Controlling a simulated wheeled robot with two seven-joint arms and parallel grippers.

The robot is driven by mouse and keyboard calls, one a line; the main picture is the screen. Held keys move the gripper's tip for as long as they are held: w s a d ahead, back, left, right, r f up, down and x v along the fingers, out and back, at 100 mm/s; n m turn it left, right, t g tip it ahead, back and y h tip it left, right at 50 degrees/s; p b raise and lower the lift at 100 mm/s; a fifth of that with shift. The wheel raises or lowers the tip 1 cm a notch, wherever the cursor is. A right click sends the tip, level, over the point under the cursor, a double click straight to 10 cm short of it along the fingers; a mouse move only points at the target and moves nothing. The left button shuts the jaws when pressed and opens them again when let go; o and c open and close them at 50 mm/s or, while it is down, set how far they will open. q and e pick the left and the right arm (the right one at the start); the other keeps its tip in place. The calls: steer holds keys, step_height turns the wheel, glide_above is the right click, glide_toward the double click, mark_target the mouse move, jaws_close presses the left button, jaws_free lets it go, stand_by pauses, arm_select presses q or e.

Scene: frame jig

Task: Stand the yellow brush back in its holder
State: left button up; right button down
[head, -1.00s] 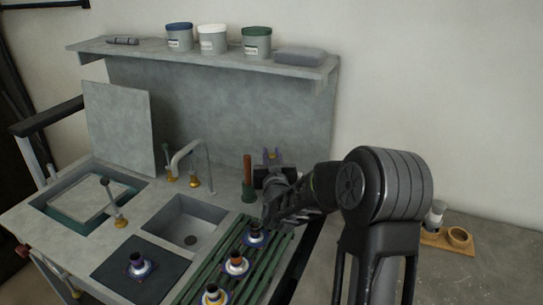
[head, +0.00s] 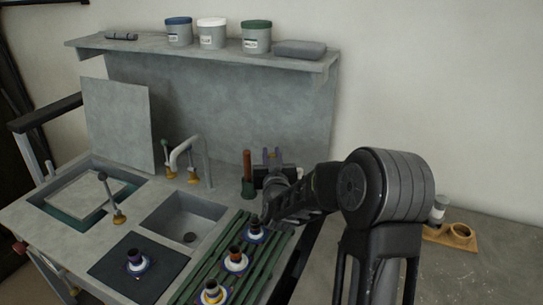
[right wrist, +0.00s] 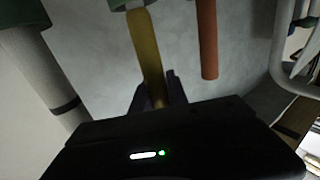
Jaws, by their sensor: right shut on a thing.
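My right gripper (head: 272,157) is at the back right of the grey sink counter, just right of a brown-red handle. In the right wrist view its fingers (right wrist: 157,92) are shut on the yellow brush (right wrist: 147,48), gripping its handle. The yellow brush is hidden in the head view. The brown-red handle (head: 247,165) stands upright in a dark green holder (head: 248,190); it also shows in the right wrist view (right wrist: 207,42). Green and pale parts lie at the yellow brush's far end; I cannot tell whether it is inside a holder. My left gripper is not in view.
A tap (head: 190,155) and a sink basin (head: 180,218) are left of the holder. Several dark-topped pieces stand on the green slatted rack (head: 203,262) and a dark mat (head: 115,262) in front. A shelf (head: 215,58) with tubs (head: 212,35) is above.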

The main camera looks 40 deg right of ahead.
steer(key=c, duration=1.2)
jaws_free()
steer(key=v, duration=0.7)
steer(key=shift+s+a+b, duration=0.25)
steer(key=shift+s+b, duration=0.1)
steer(key=shift+b, duration=0.05)
